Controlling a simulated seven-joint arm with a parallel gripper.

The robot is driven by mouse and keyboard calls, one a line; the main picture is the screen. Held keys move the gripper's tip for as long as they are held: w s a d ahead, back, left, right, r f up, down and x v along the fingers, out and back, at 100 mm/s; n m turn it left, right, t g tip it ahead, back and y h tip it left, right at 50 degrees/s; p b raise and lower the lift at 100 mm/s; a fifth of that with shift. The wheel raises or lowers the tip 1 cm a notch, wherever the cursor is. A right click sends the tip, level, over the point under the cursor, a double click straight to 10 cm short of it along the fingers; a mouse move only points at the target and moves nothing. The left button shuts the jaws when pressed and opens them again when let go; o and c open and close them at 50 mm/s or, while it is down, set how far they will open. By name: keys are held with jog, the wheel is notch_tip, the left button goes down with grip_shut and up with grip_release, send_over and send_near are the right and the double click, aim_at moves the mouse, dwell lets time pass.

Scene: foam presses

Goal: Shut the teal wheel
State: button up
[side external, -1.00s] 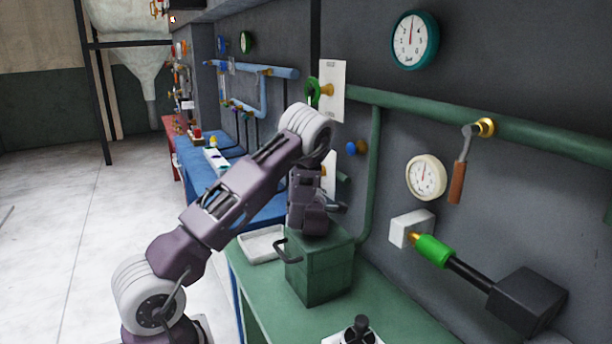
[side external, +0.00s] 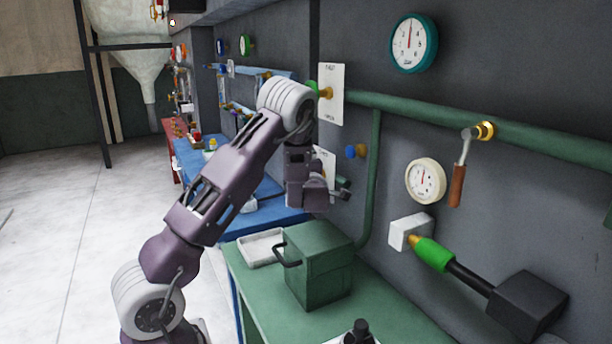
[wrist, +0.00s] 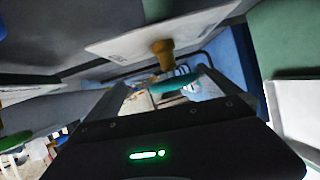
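The teal wheel (wrist: 182,83) shows in the wrist view as a thin teal rim below a brass stem (wrist: 162,54) that comes out of a white plate (wrist: 125,42). My gripper (wrist: 160,88) has its two fingers apart, one on each side of the rim; I cannot tell whether either touches it. In the side view my gripper (side external: 340,188) points at the wall beside a lower white plate (side external: 325,158). The teal wheel cannot be made out there, with my wrist in front of that area.
A green box (side external: 318,268) with a dark handle stands on the green bench (side external: 400,318) below my gripper. A white tray (side external: 262,247) lies beside it. A blue knob (side external: 357,151) and a green pipe (side external: 375,180) are on the wall to the right.

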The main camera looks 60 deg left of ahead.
jog(key=r, duration=0.3)
jog(key=a+r+y, duration=0.1)
jog(key=r, duration=0.1)
jog(key=r+y, duration=0.1)
jog(key=r, duration=0.2)
jog(key=shift+s+a+r+t, duration=0.15)
jog(key=shift+s+r+t, duration=0.15)
jog(key=shift+t, duration=0.1)
jog(key=shift+n, duration=0.3)
jog(key=f+h, duration=0.1)
jog(key=f, duration=0.1)
jog(key=f+h, duration=0.1)
jog(key=f, duration=0.2)
jog(key=d+f+h, duration=0.1)
jog(key=f, duration=0.1)
jog(key=shift+w+d+f+g, duration=0.1)
jog(key=shift+w+f+g, duration=0.15)
jog(key=shift+g, duration=0.15)
jog(key=s+d+r, duration=0.3)
jog(key=d, duration=0.3)
jog(key=shift+d+r, duration=0.25)
jog(key=shift+r, duration=0.1)
jog(key=shift+m, duration=0.4)
